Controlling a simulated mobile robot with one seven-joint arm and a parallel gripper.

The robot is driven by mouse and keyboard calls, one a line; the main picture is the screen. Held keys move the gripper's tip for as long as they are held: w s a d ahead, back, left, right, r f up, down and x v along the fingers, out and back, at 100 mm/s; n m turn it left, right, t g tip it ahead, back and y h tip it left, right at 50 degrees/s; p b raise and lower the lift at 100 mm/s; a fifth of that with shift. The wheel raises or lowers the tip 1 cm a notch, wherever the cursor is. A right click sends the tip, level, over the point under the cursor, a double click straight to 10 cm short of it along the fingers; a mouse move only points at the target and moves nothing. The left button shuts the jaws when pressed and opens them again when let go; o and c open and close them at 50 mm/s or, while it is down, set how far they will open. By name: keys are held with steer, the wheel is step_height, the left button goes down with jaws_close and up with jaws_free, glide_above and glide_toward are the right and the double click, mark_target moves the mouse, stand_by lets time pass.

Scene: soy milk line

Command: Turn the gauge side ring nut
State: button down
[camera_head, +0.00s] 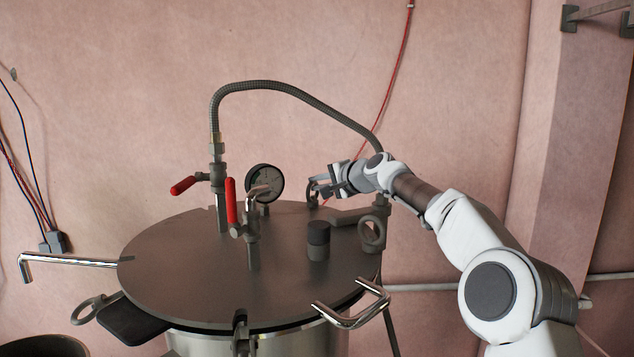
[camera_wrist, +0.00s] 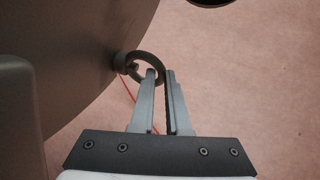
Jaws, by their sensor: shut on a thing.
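The gauge side ring nut (camera_head: 312,191) is a grey metal ring at the far edge of the round vessel lid (camera_head: 180,262), to the right of the pressure gauge (camera_head: 264,183). In the wrist view the ring nut (camera_wrist: 146,54) stands out from the lid's rim. My gripper (camera_head: 322,187) reaches it from the right. In the wrist view my gripper (camera_wrist: 160,76) has one finger inside the ring and the other outside it, shut on the ring's near right side. The fingers hide part of the ring.
Two red-handled valves (camera_head: 231,203) stand on the lid. A braided hose (camera_head: 285,88) arches behind my arm. A dark cylindrical fitting (camera_head: 318,240) and another ring nut (camera_head: 372,233) are close to my arm. A chrome handle (camera_head: 352,318) is at the front right.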

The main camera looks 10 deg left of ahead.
steer(key=shift+w+d+r+n+g+y+p, duration=0.1)
steer(key=shift+r+n+g+y+p, duration=0.1)
steer(key=shift+n+g+p, duration=0.3)
steer(key=shift+w+r+n+g+y+p, duration=0.1)
steer(key=shift+n+g+y+p, duration=0.15)
steer(key=shift+p, duration=0.3)
steer(key=shift+f+n+g+y+p, duration=0.2)
steer(key=shift+n+g+y+p, duration=0.25)
steer(key=shift+p, duration=0.35)
steer(key=shift+f, duration=0.15)
steer(key=c, duration=1.2)
jaws_free()
steer(key=shift+o, duration=0.2)
steer(key=shift+b, duration=0.55)
